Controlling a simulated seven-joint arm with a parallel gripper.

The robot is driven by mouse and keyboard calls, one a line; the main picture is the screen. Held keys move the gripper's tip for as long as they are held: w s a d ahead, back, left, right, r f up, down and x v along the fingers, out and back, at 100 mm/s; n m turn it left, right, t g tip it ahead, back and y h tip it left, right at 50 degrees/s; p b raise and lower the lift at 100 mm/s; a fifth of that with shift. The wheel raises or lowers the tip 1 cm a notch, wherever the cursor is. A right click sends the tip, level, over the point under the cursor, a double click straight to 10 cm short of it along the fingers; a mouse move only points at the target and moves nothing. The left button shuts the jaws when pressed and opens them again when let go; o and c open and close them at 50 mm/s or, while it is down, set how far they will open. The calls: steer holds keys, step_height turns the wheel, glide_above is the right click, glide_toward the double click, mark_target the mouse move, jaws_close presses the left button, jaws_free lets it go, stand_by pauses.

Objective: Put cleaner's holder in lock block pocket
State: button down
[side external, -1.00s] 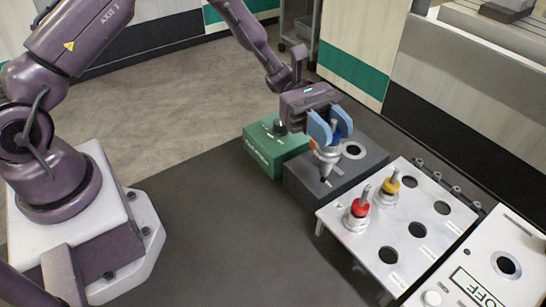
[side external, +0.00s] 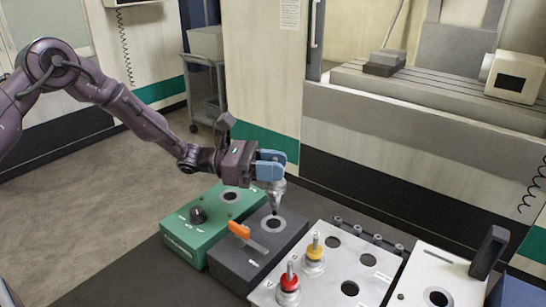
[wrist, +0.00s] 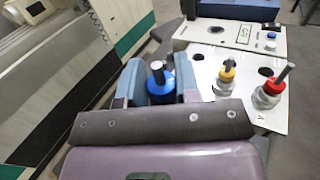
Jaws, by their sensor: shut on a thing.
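My gripper (side external: 270,170) has blue fingers and is shut on a metal tool holder (side external: 272,192) with a tapered lower end. In the wrist view the held holder shows a blue collar (wrist: 160,80) and a dark, upright stem. The dark grey block (side external: 240,270) with an orange lever (side external: 247,238) looks like the lock block. Its round pocket (side external: 274,224) has a light ring around it. The holder hangs roughly upright, its tip just above the pocket's far side in the picture. I cannot tell whether tip and pocket line up in depth.
A green block (side external: 190,245) with a black knob stands to the left. On the right, a white plate (side external: 325,283) carries a red-collared holder (side external: 289,284), a yellow-collared holder (side external: 314,252) and several empty holes. A white box (side external: 440,270) stands further right.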

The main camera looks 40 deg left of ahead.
mark_target(274, 208)
steer(key=shift+f, duration=4.5)
steer(key=c, duration=0.8)
jaws_free()
steer(key=shift+o, duration=0.2)
steer(key=shift+f, duration=0.1)
